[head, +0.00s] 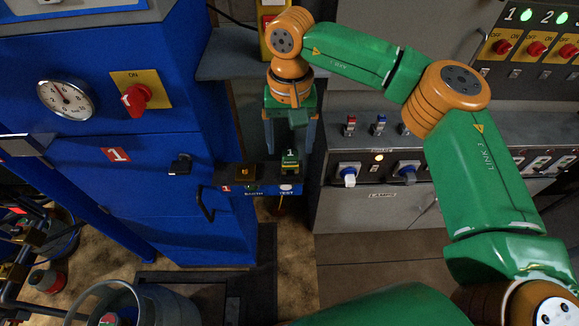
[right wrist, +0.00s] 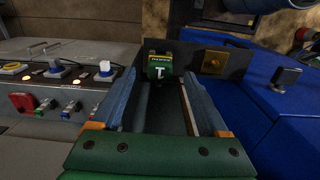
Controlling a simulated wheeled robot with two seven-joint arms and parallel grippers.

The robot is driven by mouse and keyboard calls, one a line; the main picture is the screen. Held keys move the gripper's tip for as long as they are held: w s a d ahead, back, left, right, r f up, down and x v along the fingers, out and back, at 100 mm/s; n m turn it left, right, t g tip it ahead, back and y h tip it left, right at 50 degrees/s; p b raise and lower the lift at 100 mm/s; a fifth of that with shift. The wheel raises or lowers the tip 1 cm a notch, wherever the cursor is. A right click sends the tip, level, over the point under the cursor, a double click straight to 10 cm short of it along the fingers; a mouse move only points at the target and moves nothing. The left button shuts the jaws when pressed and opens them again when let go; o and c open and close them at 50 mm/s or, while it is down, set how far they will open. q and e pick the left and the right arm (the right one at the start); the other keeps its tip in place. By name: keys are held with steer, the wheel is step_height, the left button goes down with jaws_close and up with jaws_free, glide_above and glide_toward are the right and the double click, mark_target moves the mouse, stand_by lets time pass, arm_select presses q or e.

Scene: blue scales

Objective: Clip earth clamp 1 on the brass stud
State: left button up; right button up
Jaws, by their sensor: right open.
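Earth clamp 1 is a small green block marked 1 (head: 291,161). It stands on the dark shelf (head: 225,181) above the TEST label. The brass stud (head: 244,172) is on the same shelf to its left, by the EARTH label. My right gripper (head: 290,146) is above the clamp, pointing down, with its fingers apart. In the right wrist view the clamp (right wrist: 160,67) shows between and beyond the open fingertips (right wrist: 160,80), and the brass stud (right wrist: 214,62) is to its right. I cannot tell whether the fingers touch the clamp. My left gripper is not in view.
A blue cabinet (head: 100,190) with a gauge, a red switch and a black handle (head: 206,205) stands left of the shelf. A grey switch console (head: 370,205) with plugs stands close on the right.

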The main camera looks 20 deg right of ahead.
mark_target(290, 152)
step_height(290, 152, down, 6)
steer(key=b, duration=0.3)
steer(key=shift+f, duration=0.1)
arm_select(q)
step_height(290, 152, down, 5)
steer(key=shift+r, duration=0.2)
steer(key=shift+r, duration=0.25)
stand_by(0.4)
arm_select(e)
jaws_close()
steer(key=shift+r+p, duration=2.65)
steer(key=shift+r, duration=0.45)
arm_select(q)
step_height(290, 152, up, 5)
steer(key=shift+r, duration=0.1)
